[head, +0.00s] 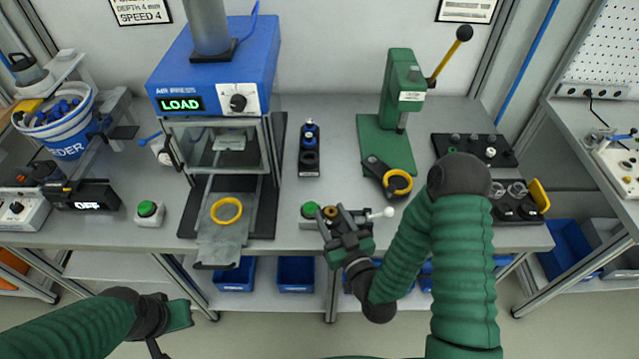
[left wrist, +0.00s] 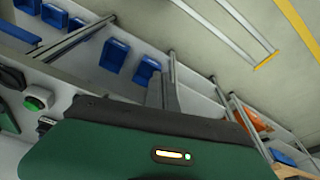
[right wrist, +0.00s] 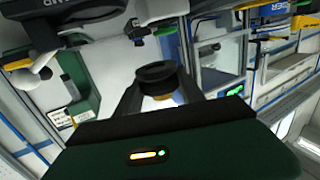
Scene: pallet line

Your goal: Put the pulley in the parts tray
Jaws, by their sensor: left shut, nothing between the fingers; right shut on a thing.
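My right gripper (head: 336,222) is shut on a small round part, which I take to be the pulley (head: 330,211), above the table's front edge. In the right wrist view the pulley (right wrist: 158,74) looks black with a brass-coloured underside between the fingers. A dark tray (head: 521,216) with shiny ring shapes and a yellow piece at its right end lies on the table's right side; it may be the parts tray. The pulley is apart from it, to its left. My left gripper (head: 180,314) is shut and empty, low in front of the table; its fingertips barely show.
A blue press (head: 213,75) with a yellow ring (head: 226,210) on its slide stands left. A green lever press (head: 388,140) with another yellow ring (head: 397,182) stands behind my right gripper. A black peg board (head: 472,150) lies behind the dark tray. My right forearm crosses before the tray.

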